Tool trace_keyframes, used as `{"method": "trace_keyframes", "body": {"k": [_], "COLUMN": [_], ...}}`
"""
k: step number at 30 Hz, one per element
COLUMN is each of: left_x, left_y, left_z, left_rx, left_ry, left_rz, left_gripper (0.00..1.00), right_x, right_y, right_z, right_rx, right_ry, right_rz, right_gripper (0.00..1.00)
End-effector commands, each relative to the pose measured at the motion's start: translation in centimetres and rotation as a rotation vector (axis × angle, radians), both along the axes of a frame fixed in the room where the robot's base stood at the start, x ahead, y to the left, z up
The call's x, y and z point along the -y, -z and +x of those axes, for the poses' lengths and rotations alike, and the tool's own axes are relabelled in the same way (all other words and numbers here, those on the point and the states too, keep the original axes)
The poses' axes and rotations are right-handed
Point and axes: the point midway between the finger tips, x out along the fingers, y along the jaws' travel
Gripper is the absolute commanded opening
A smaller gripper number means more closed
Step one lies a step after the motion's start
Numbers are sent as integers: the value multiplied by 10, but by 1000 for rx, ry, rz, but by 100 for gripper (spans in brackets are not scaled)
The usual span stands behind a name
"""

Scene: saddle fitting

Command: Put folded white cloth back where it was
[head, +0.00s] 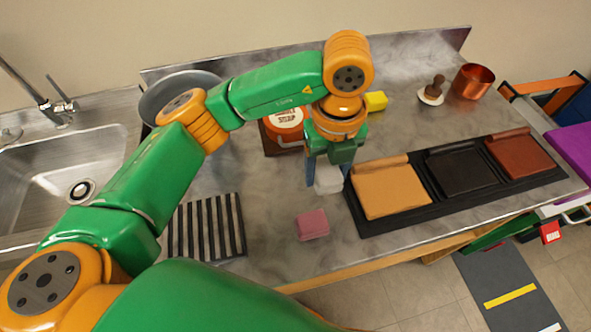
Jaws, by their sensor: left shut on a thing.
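The folded white cloth (328,181) is between the fingers of my left gripper (328,178), which is shut on it. My left arm reaches in from the left, and the gripper points down over the middle of the grey marbled counter (275,200). I cannot tell whether the cloth touches the counter. It is just left of the black tray (365,226) and above a pink folded piece (312,224) in the picture. My right gripper is not in the head view.
The tray bears tan (390,190), black (461,171) and brown (519,157) pads. A striped mat (207,226), a labelled container (287,120), a yellow block (375,101), a copper pot (473,82) and a brush (433,92) surround it. A sink (60,170) lies left.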

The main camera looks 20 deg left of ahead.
Motion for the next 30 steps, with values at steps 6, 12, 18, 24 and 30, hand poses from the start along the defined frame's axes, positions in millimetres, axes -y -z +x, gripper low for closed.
{"method": "trace_keyframes", "body": {"k": [6, 12, 18, 24, 30], "left_x": [-43, -60, -58, -58, -58], "left_y": [46, 70, 97, 98, 100], "left_z": [23, 33, 34, 34, 34], "left_rx": [-6, -6, 0, 1, 1], "left_ry": [-4, -1, 1, 1, 1], "left_rz": [1, 3, 0, 0, -1], "left_gripper": [9, 9, 9, 9, 88], "right_x": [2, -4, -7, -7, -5], "right_y": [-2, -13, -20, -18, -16], "right_z": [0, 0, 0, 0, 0], "right_rx": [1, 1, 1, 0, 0], "right_ry": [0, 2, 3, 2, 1], "right_rz": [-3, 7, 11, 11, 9], "right_gripper": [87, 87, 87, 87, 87]}}
